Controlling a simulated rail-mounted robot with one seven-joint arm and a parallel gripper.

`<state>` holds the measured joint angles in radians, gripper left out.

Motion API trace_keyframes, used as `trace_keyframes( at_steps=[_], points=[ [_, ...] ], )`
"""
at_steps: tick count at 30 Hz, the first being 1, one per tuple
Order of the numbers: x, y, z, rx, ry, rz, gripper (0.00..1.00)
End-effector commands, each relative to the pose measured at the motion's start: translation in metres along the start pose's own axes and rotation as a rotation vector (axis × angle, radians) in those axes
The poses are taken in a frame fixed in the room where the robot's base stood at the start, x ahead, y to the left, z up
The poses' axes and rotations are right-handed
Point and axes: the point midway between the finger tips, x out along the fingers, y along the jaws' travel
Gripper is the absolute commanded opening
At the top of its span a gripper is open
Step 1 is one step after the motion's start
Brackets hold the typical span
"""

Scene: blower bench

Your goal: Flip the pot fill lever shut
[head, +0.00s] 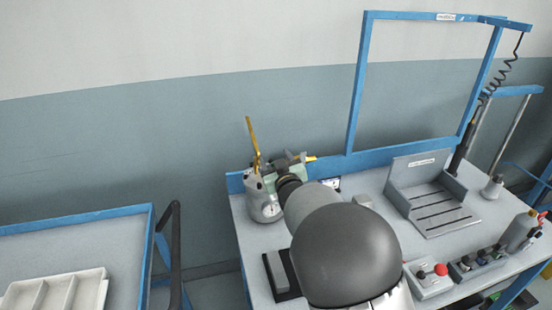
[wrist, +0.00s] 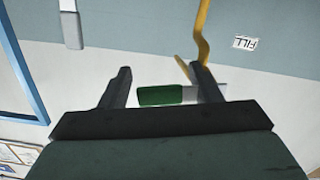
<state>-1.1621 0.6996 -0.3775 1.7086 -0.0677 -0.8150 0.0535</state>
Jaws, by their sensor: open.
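In the wrist view a lever with a green grip (wrist: 160,95) and a pale grey end lies crosswise beyond my gripper (wrist: 161,68). The jaws are open, with one dark finger on each side of the green grip. The right finger covers part of the lever, and I cannot tell whether it touches. A bent yellow pipe (wrist: 203,35) rises behind that finger, beside a white FILL label (wrist: 245,43). In the head view the grey pot (head: 264,203) with a round dial stands at the bench's back left corner. My arm hides most of the lever there.
A blue frame (head: 357,85) rises from the bench's back edge. A grey slotted fixture (head: 432,195) stands right of my arm, and a control box with a red button (head: 440,269) is near the front. A separate table with a white tray (head: 60,292) is at left.

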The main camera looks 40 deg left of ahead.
Motion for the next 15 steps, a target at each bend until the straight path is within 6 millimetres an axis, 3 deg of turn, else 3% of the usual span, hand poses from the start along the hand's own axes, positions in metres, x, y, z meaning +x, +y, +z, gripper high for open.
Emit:
trace_keyframes(
  at_steps=[5,10,15],
  points=[
    [0.0,0.0001,0.0001,0.0,0.0,0.0,0.57],
    [-0.0001,0.0002,0.0001,0.0,0.0,0.0,0.16],
    [-0.0002,0.0003,0.002,0.007,0.0,0.001,0.12]
  ],
)
